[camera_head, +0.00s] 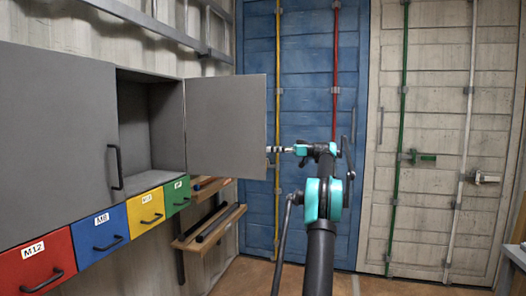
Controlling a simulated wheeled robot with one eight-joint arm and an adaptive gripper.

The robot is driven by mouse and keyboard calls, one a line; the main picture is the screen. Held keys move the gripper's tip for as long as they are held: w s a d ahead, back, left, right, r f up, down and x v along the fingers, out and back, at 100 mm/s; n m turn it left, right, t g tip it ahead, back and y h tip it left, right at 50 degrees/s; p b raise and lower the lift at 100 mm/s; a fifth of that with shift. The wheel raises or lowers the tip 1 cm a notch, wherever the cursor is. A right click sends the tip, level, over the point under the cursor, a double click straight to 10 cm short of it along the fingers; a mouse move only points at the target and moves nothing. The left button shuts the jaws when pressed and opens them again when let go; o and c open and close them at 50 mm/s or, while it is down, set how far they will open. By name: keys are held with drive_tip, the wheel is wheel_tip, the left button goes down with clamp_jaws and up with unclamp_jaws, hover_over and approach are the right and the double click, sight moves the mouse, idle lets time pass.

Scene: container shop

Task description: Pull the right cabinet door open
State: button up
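The right cabinet door (225,125) is a plain grey panel. It stands swung out from the cabinet, with its inner face towards me, and the compartment (150,125) behind it shows open and empty. No handle of this door shows. My gripper (271,150) points left, with its tip at or very close to the door's free edge. I cannot tell whether it touches the door or whether its fingers are open or shut. The left cabinet door (55,140) is shut, with a black handle (115,167) near its right edge.
Below the cabinet are red (22,268), blue (115,220), yellow (140,202) and green (178,187) drawers. Wooden shelves (212,240) with dark bars hang on the wall beyond. Blue (305,80) and whitish (430,150) container doors close the back. Some brown floor is clear.

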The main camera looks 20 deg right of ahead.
drive_tip(key=shift+v, duration=2.8)
